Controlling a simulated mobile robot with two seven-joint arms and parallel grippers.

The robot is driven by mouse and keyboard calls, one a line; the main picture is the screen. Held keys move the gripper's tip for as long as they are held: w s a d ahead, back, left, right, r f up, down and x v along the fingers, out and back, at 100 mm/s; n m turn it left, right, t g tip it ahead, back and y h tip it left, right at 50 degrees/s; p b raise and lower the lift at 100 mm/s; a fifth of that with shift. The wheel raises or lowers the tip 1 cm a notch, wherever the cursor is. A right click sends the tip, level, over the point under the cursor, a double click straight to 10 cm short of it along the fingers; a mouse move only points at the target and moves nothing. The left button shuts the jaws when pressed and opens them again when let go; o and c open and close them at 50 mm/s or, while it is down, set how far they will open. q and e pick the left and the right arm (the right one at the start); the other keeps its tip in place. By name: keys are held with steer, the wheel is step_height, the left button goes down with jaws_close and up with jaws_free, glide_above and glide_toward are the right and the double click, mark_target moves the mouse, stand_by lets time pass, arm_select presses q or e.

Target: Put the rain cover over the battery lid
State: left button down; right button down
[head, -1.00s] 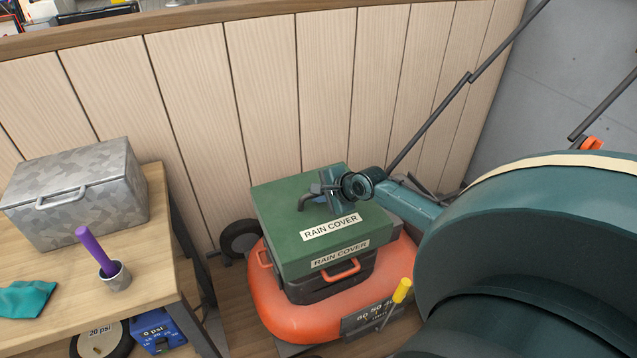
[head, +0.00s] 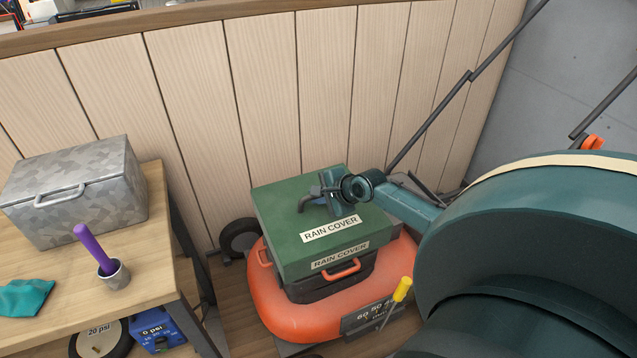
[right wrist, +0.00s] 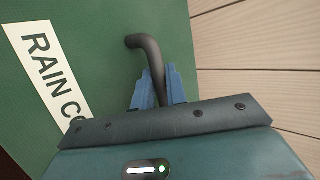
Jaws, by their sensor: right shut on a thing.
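The green rain cover (head: 285,228), labelled RAIN COVER on its top and front, sits over the dark battery box (head: 330,287) on the orange mower body (head: 275,308). The cover hides the battery lid. The box's lower part and an orange handle show below the cover's front edge. My right gripper (head: 316,198) is above the cover's top, shut on its dark bent handle. In the right wrist view the blue fingers (right wrist: 158,88) close around the handle (right wrist: 146,45), and the green top lies beneath. My left gripper is out of view.
A wooden bench (head: 150,260) at the left holds a grey metal box (head: 85,195), a cup with a purple-handled tool (head: 112,275) and a teal cloth (head: 25,297). A yellow-handled tool (head: 402,290) stands at the mower's front right. A plank wall (head: 190,110) rises close behind.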

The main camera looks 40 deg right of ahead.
steer(key=shift+f, duration=0.15)
steer(key=c, duration=1.3)
jaws_free()
steer(key=shift+f, duration=0.1)
steer(key=shift+c, duration=0.2)
steer(key=p+v, duration=0.1)
steer(key=v, duration=1.2)
steer(key=shift+p, duration=0.4)
